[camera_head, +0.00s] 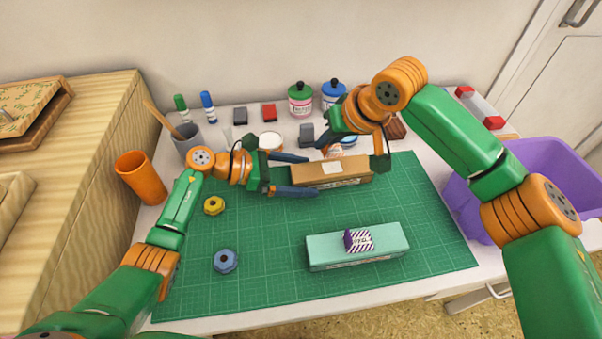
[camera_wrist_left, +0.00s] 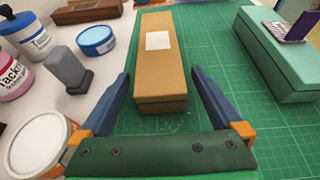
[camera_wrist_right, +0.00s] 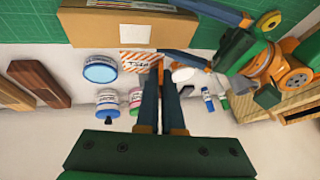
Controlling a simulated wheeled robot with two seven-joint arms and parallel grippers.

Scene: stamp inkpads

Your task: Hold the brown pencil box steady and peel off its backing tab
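The brown pencil box (camera_head: 333,175) lies at the back of the green mat, with a white label on top; it also shows in the left wrist view (camera_wrist_left: 160,75). My left gripper (camera_head: 292,174) straddles its left end, one finger along each side, with small gaps visible. My right gripper (camera_wrist_right: 160,75) is behind the box, its fingers nearly together. An orange-and-white striped tab (camera_wrist_right: 138,62) sits at the back edge of the box. A thin orange part of it runs between the right fingertips, which look shut on it. In the head view the right arm partly hides this spot.
A teal box (camera_head: 325,252) with a purple striped tab (camera_head: 359,240) lies in front. Ink jars, a cup of pencils (camera_head: 188,140) and small blocks stand behind the mat. A purple bin (camera_head: 560,165) is at right.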

